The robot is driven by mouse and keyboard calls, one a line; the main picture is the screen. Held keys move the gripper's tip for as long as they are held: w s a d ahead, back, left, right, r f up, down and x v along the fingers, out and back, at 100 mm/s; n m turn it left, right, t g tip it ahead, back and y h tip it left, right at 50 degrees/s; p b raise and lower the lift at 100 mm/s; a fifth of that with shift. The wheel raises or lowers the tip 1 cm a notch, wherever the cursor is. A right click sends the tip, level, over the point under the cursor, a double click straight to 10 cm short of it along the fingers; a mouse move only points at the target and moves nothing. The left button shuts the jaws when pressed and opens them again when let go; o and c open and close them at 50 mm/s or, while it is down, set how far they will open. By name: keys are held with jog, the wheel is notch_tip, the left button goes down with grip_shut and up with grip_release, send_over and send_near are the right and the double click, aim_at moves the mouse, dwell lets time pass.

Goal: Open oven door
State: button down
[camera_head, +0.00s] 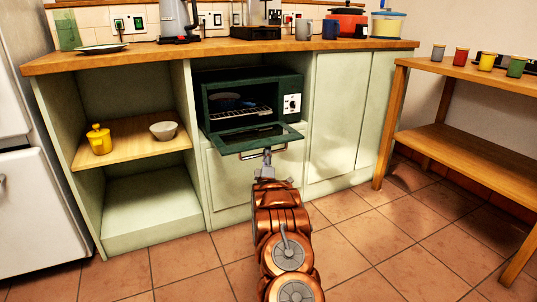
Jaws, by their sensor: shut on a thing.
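The oven (251,103) is a small dark green box with a pale dial panel on its right, set in an opening of the green cabinet under the counter. Its door (256,138) is hinged at the bottom and swung down and outward, so the wire rack and a dark round dish (226,101) show inside. The door's handle (262,153) is at its lower front edge. My gripper (267,157) is at this handle and shut on it, with my copper arm reaching up from below. The fingers are small, and their exact hold is hard to see.
The wooden counter (230,47) above holds a kettle, mugs and a red pot (346,21). Left of the oven, an open shelf (131,143) holds a yellow jar and a grey bowl. A wooden table (465,72) stands at right. The tiled floor around my arm is clear.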

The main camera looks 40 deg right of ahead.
aim_at(268, 146)
jog(key=shift+r, duration=0.2)
notch_tip(268, 146, up, 2)
jog(key=p, duration=0.3)
jog(key=shift+s+r+n+y, duration=0.15)
jog(key=shift+n+y, duration=0.15)
jog(key=shift+y, duration=0.1)
jog(key=r+y+p, duration=0.1)
jog(key=p, duration=0.2)
jog(key=shift+s+a+r+n+g, duration=0.1)
jog(key=shift+s+r+n+g, duration=0.1)
jog(key=shift+n+g, duration=0.15)
jog(key=shift+f, duration=0.15)
jog(key=c, duration=1.4)
grip_release()
jog(key=shift+f, duration=0.1)
